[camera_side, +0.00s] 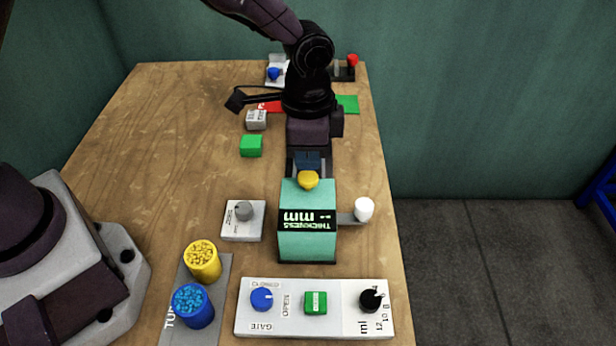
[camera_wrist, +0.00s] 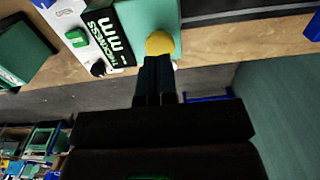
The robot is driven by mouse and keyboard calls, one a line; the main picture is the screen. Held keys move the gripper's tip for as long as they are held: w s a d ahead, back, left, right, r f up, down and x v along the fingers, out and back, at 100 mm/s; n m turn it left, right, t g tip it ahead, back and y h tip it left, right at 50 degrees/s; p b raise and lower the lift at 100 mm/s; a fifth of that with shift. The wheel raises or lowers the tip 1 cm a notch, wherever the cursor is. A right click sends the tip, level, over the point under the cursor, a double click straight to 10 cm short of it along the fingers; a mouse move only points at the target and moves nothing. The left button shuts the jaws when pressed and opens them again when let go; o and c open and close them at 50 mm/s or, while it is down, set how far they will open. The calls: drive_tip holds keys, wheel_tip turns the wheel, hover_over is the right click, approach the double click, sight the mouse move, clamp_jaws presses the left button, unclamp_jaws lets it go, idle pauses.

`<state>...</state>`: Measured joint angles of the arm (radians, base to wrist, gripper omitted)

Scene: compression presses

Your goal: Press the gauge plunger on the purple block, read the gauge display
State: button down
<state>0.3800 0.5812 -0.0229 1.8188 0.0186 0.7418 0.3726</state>
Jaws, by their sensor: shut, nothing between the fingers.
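The gauge is a teal box (camera_side: 307,188) with a black display (camera_side: 306,219) reading "THICKNESS mm" upside down; its small value is too small to read. A yellow button (camera_side: 308,180) sits on its top edge, and a white knob (camera_side: 364,209) on a bracket stands at its right side. My gripper (camera_side: 307,170) is shut and empty, its tips close behind the yellow button. In the wrist view the shut fingers (camera_wrist: 157,62) end at the yellow button (camera_wrist: 159,43); contact cannot be told. I make out no purple block in either view.
In front is a white panel (camera_side: 325,327) with knobs and a green button. A grey dial box (camera_side: 236,229) and yellow (camera_side: 202,261) and blue (camera_side: 193,305) cups stand left. A green block (camera_side: 251,145) and grey block (camera_side: 257,119) lie behind. The left table is clear.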

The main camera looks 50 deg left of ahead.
sight(308, 176)
drive_tip(key=shift+f, duration=1.6)
idle(0.8)
drive_tip(key=shift+r, duration=0.1)
idle(0.7)
drive_tip(key=shift+r, duration=3.45)
drive_tip(key=s+a+r+n+t, duration=0.5)
drive_tip(key=s+a+r+n, duration=0.4)
drive_tip(key=s+a+r, duration=0.7)
drive_tip(key=shift+s+t, duration=0.3)
drive_tip(key=shift+s, duration=0.8)
